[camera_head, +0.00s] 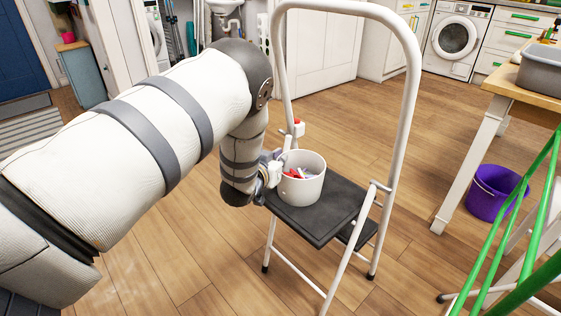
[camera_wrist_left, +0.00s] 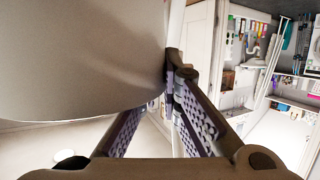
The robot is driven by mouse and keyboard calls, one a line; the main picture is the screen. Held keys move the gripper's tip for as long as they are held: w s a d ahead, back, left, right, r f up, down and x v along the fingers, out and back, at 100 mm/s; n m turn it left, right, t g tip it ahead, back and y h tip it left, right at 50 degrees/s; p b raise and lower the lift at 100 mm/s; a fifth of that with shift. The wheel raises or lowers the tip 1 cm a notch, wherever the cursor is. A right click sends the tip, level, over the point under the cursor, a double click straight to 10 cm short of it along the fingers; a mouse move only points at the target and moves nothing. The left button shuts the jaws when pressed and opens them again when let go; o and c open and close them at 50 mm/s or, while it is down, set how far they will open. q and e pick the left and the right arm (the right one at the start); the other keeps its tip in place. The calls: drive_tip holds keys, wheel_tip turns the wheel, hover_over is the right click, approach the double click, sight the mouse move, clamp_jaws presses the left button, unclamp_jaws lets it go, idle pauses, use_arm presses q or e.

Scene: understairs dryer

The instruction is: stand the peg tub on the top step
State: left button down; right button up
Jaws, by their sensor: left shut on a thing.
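The peg tub (camera_head: 304,187) is a white round tub with red and white pegs inside. It is upright over the left part of the black top step (camera_head: 340,207) of the white step stool. I cannot tell whether its base touches the step or is slightly above it. My left gripper (camera_head: 272,171) is at the tub's left side, shut on its wall; the arm partly hides it. In the left wrist view the tub (camera_wrist_left: 80,60) fills the upper left, against the fingertips (camera_wrist_left: 172,75). My right gripper is not in view.
The stool's tall white handrail (camera_head: 407,100) arches behind and right of the step. A wooden table (camera_head: 510,82) with a grey basin (camera_head: 541,70), a purple bucket (camera_head: 495,193) and a green-railed frame (camera_head: 500,245) stand at the right. The wooden floor between is clear.

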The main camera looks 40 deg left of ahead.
use_arm(q)
drive_tip(key=c, duration=2.2)
unclamp_jaws()
drive_tip(key=shift+f, duration=0.1)
drive_tip(key=o, duration=0.4)
